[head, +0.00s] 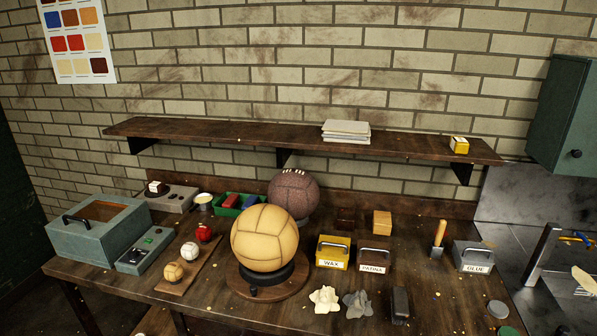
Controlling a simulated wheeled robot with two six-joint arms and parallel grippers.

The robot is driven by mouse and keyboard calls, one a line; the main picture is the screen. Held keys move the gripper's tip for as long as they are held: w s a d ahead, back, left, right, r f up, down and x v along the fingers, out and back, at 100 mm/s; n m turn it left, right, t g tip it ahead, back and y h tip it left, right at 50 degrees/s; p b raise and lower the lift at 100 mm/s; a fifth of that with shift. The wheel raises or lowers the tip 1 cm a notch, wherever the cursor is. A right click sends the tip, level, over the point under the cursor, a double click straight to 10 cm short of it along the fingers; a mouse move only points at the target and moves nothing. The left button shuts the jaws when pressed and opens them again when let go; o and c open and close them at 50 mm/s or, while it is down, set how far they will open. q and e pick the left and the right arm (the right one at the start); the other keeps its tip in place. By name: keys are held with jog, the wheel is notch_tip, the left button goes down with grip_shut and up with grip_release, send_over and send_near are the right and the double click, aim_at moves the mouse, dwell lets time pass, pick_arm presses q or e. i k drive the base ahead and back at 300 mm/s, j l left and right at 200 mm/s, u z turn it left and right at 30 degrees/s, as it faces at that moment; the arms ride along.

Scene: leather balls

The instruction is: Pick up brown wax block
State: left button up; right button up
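A small dark brown block (345,218) sits on the workbench behind the yellow box labelled WAX (332,253); it blends into the dark wood, and its lower part is hard to make out. A lighter tan block (382,223) stands to its right, behind the brown box labelled PATINA (374,256). I cannot tell for certain which of the two is the brown wax block. Neither of my grippers is in view.
A large tan ball (264,237) sits on a round stand left of the WAX box, with a dark brown ball (293,193) behind it. Crumpled cloths (325,299) and a dark upright block (400,304) lie in front. A wooden shelf (230,136) overhangs the back.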

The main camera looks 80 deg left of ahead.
aim_at(155, 187)
jog(key=u, duration=3)
